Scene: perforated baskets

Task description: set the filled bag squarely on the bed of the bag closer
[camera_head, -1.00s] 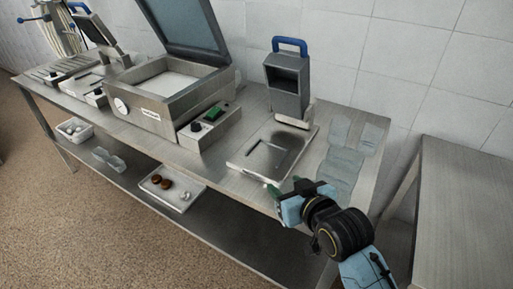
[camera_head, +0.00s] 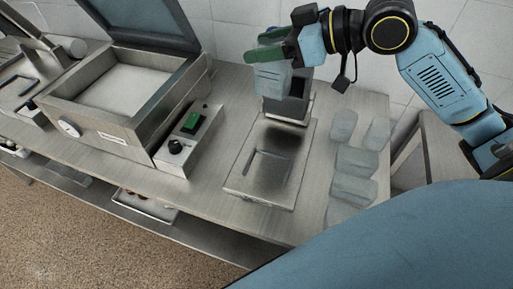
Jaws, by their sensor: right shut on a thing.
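My right gripper (camera_head: 272,46), with green fingertips, is shut on a pale translucent bag (camera_head: 271,80). The bag hangs below the fingers, high over the back of the bench. The bag closer has a grey head (camera_head: 290,104) standing at the back of a flat steel bed (camera_head: 250,188). The bag and gripper cover the upper part of the head in this view. My left gripper is out of view.
Several pale translucent bags (camera_head: 354,161) lie on the bench right of the bed. A box with a green switch (camera_head: 192,123) and an open-lidded steel machine (camera_head: 112,123) stand to the left. A white tray (camera_head: 144,207) is on the shelf below.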

